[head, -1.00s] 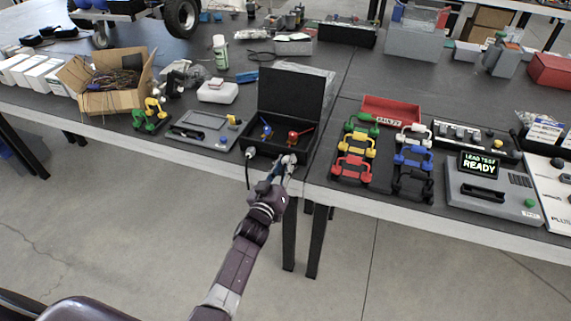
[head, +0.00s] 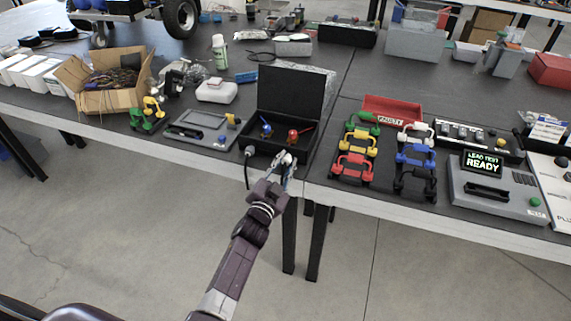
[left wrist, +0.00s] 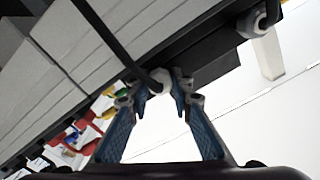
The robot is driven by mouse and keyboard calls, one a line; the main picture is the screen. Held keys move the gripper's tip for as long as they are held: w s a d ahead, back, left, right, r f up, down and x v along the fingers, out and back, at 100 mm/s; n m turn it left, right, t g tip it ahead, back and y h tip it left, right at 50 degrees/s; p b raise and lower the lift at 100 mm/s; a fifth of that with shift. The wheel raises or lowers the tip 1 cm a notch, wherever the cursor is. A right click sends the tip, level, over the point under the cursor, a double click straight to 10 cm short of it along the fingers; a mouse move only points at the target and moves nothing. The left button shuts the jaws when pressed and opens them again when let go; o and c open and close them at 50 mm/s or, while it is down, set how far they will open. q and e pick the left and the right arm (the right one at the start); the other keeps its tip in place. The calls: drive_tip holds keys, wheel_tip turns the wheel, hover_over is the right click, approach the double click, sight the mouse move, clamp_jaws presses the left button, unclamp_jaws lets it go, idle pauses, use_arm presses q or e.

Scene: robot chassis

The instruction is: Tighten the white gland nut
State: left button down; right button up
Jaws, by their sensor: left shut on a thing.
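A small white gland nut (left wrist: 160,80) sits on the front wall of the open black box (head: 270,148), with a black cable running up to it in the left wrist view. My left gripper (left wrist: 156,88) has its two blue fingers closed in around this nut, one fingertip on each side.
Floor is open before the table.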

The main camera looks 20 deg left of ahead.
use_arm(q)
drive_tip(key=shift+f+m+b, duration=0.1)
drive_tip(key=shift+m+b, duration=0.2)
drive_tip(key=shift+m, duration=1.1)
drive_tip(key=c, duration=2)
unclamp_jaws()
drive_tip(key=s, duration=1.2)
drive_tip(key=shift+a, duration=0.2)
